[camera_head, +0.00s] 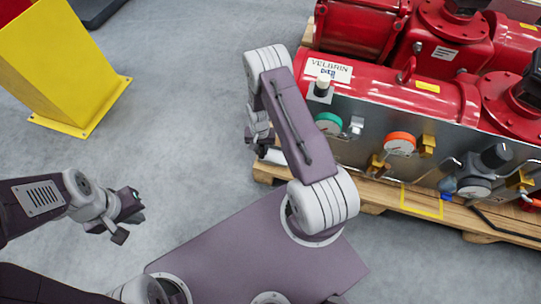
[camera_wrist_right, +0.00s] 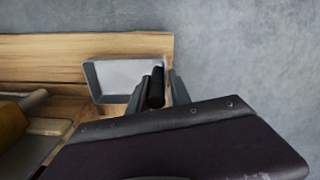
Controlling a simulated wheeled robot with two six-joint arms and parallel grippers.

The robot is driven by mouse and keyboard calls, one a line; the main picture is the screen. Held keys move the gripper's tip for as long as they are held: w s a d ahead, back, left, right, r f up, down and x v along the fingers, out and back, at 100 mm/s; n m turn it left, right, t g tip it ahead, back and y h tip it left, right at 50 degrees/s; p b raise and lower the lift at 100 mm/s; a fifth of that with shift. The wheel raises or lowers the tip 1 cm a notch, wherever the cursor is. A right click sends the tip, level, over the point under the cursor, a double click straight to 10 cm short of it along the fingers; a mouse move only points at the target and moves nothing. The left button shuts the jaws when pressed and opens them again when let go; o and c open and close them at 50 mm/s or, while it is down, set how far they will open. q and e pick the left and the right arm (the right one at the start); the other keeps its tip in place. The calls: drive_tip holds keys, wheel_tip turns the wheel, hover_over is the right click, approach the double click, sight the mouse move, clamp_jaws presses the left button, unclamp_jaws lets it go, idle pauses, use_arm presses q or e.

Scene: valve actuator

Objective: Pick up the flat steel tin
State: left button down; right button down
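The flat steel tin (camera_wrist_right: 112,75) is a shallow, open, light-grey rectangular tray lying on the wooden pallet in the right wrist view. Its light edge also shows near the pallet corner in the head view (camera_head: 274,156), mostly hidden by my arm. My right gripper (camera_wrist_right: 160,85) is at the tin's right end with its fingers apart, one over the inside and one beyond the end wall. A black cylinder shows between the fingers; I cannot tell whether it stands in the tin. My left gripper (camera_head: 128,214) is open and empty over the floor, far from the tin.
The red valve actuator (camera_head: 400,90) with its gauge panel stands on the pallet (camera_head: 375,196), close to my right arm. A yellow post (camera_head: 62,65) stands at upper left. The grey floor between is clear.

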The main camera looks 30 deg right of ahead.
idle(0.3)
wheel_tip(320, 180, up, 10)
drive_tip(key=p, duration=0.6)
